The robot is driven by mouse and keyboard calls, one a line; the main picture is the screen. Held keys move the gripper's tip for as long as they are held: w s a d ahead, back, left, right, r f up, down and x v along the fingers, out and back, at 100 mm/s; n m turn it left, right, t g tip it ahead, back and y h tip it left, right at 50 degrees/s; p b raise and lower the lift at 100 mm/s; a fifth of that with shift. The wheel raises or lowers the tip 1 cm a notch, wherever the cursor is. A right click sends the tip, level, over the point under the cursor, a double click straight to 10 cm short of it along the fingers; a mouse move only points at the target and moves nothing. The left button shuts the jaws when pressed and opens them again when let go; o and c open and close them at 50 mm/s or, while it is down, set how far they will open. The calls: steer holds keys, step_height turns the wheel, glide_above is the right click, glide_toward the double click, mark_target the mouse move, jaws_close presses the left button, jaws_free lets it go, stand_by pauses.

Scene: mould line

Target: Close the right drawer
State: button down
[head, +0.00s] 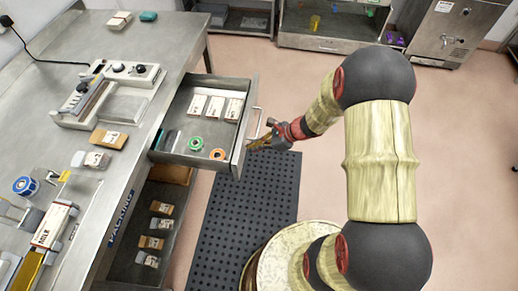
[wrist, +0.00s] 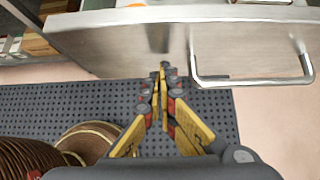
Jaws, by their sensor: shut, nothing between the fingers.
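The right drawer (head: 205,122) stands open, pulled out from the steel bench in the head view. It holds white boxes, a green roll and an orange roll. Its metal front (wrist: 180,45) spans the top of the wrist view. The drawer's bar handle (wrist: 252,82) is at the right in the wrist view. My gripper (wrist: 160,72) is shut and empty, with its fingertips at or just short of the front panel, left of the handle. In the head view my gripper (head: 262,141) is beside the drawer front, near the handle (head: 256,122); contact is unclear.
The steel bench (head: 178,50) carries a sealer (head: 108,92), boxes and tape. A lower shelf (head: 135,262) under it holds several small boxes. A black perforated mat (head: 275,190) lies on the floor below the drawer. Open floor lies to the right. Cabinets (head: 335,35) stand at the back.

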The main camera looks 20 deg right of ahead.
stand_by(0.3)
steer(key=w+a, duration=0.5)
steer(key=a, duration=0.4)
steer(key=w+a, duration=0.6)
steer(key=a, duration=0.4)
steer(key=w+a+b, duration=0.1)
steer(key=w+a, duration=0.4)
steer(key=a, duration=0.5)
steer(key=shift+w, duration=0.4)
steer(key=shift+w+a+r, duration=0.1)
steer(key=shift+a, duration=0.1)
